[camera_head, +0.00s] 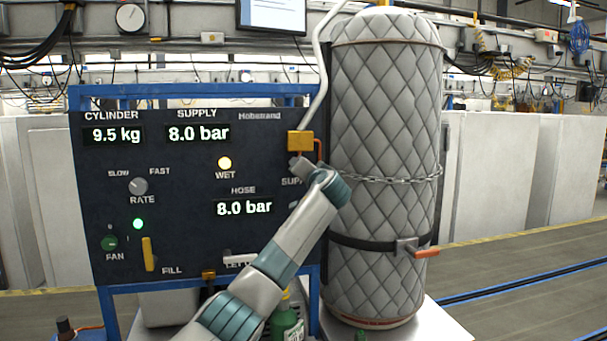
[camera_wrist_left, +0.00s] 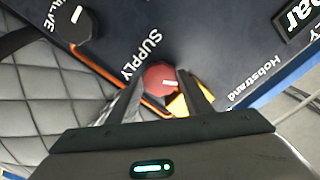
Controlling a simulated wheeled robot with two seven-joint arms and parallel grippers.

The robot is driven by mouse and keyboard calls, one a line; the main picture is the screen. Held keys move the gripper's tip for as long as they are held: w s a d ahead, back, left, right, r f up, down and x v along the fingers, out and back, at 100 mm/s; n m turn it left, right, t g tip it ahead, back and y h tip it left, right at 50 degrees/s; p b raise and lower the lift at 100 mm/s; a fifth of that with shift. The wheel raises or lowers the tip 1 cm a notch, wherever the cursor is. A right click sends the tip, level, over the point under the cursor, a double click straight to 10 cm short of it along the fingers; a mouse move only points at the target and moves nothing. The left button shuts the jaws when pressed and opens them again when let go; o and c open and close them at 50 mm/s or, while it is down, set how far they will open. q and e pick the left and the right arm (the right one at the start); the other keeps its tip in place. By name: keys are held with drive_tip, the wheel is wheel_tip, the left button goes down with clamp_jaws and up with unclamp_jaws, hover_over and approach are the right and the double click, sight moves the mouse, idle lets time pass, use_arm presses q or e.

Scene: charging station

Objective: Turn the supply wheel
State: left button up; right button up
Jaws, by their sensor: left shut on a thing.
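The supply wheel (camera_wrist_left: 158,77) is a round red knob with a white mark on the dark panel, beside the word SUPPLY in the left wrist view. My left gripper (camera_wrist_left: 165,84) has its two dark fingers on either side of the wheel and is shut on it. In the head view my left arm reaches up to the panel's right edge, and its wrist covers the wheel and the fingers. The supply display (camera_head: 198,134) reads 8.0 bar and the hose display (camera_head: 244,208) reads 8.0 bar. My right gripper is in neither view.
A quilted grey cylinder (camera_head: 383,110) with a chain and strap stands right of the panel, close to my left wrist. A yellow block (camera_head: 300,144) sits just above the wrist. Another black knob (camera_wrist_left: 76,22) is near the wheel. The cylinder display (camera_head: 117,135) reads 9.5 kg.

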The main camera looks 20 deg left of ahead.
use_arm(q)
drive_tip(key=shift+m+p, duration=0.45)
drive_tip(key=shift+m, duration=2.95)
drive_tip(key=o, duration=1.1)
drive_tip(key=shift+c, duration=0.2)
drive_tip(key=shift+s+d, duration=0.1)
